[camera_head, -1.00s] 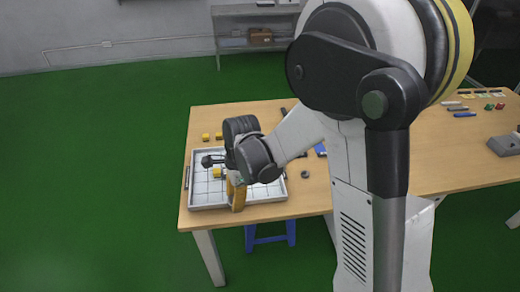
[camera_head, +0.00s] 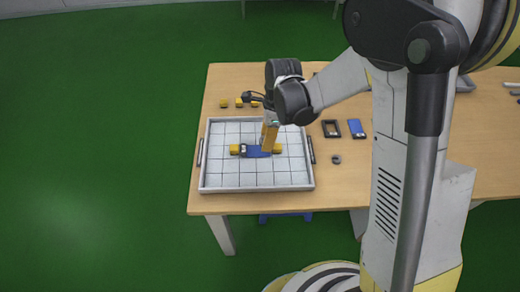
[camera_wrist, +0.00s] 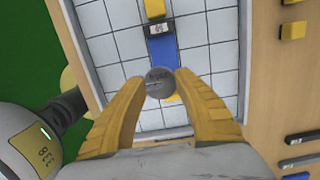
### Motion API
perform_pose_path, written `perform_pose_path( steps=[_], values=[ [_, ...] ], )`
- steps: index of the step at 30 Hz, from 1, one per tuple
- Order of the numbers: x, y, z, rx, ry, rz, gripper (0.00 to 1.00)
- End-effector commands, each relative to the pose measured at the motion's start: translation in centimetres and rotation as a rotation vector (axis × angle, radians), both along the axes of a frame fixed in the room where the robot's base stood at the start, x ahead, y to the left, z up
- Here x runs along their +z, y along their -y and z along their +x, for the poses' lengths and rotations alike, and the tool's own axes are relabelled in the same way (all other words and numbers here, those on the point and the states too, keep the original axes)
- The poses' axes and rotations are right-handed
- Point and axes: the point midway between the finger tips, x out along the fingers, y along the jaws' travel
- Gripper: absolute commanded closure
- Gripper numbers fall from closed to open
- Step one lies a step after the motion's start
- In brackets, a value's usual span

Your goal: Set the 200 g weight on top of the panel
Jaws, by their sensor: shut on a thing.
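The grey round weight (camera_wrist: 160,82) is between my gripper's (camera_wrist: 160,84) two yellow fingertips, which are shut on it. Its face carries markings too small to read. The blue panel (camera_wrist: 162,50) lies below, with a yellow block (camera_wrist: 154,8) at one end. In the head view the panel (camera_head: 257,153) spans between a left yellow block (camera_head: 235,150) and a right yellow block (camera_head: 277,149). My gripper (camera_head: 268,150) points down over the panel's right part. The fingers hide the weight there. I cannot tell whether the weight touches the panel.
A white gridded tray (camera_head: 255,189) with raised rims surrounds the panel. Several yellow blocks (camera_head: 239,102) lie behind it. A dark frame (camera_head: 331,129), a blue piece (camera_head: 357,128) and a small dark round piece (camera_head: 336,159) lie right of the tray. The tray's front half is clear.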

Motion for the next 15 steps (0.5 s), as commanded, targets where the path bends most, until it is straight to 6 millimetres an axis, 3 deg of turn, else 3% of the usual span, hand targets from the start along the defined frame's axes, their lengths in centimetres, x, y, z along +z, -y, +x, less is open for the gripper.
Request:
perform_pose_path(
  steps=[6,10,15],
  values=[
    [-1.5,-2.1,1.2,0.001,0.000,0.000,1.00],
    [-2.6,-2.2,1.3,0.000,0.000,0.000,1.00],
    [-5.3,-2.2,1.2,0.000,0.000,0.000,1.00]
  ],
)
